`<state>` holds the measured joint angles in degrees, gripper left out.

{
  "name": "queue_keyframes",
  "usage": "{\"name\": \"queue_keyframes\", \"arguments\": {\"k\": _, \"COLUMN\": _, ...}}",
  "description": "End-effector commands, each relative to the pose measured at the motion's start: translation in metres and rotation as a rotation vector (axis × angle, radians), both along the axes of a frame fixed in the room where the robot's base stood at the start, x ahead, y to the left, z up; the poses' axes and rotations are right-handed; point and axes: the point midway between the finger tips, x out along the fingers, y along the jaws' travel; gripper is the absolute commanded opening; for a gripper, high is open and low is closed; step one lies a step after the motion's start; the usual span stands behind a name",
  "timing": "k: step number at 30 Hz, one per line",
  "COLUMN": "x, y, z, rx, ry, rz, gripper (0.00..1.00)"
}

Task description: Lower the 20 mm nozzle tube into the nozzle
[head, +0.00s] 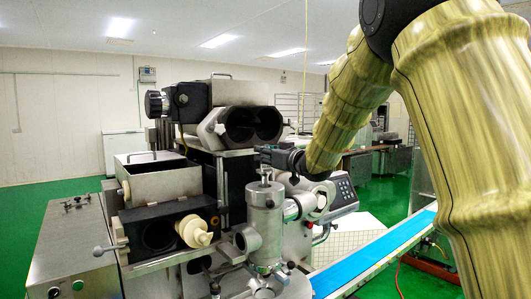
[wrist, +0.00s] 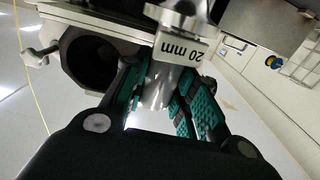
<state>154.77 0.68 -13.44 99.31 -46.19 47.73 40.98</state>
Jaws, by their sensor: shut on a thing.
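The 20 mm nozzle tube (wrist: 157,90) is a shiny metal cylinder with a wider metal top and a white "20 mm" tag that reads upside down in the wrist view. My gripper (wrist: 165,80) is shut on it, with teal-padded fingers on both sides. In the head view my gripper (head: 268,154) is just above the nozzle (head: 264,212), an upright metal cylinder at the machine's front. A small metal part of the tube (head: 266,176) shows between gripper and nozzle top. I cannot tell whether its lower end is inside the nozzle.
The encrusting machine (head: 160,180) has an open double-bore housing (head: 240,128) behind the nozzle, also dark in the wrist view (wrist: 88,62). A blue conveyor belt (head: 375,255) runs to the right of the nozzle. A steel cabinet (head: 72,250) stands at left.

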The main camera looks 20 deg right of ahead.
Motion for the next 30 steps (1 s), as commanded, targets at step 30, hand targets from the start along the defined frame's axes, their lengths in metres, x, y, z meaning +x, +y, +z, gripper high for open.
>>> {"name": "queue_keyframes", "arguments": {"k": 30, "x": 0.0, "y": 0.0, "z": -0.044, "rx": 0.0, "ry": -0.001, "rz": 0.0, "gripper": 0.0}}
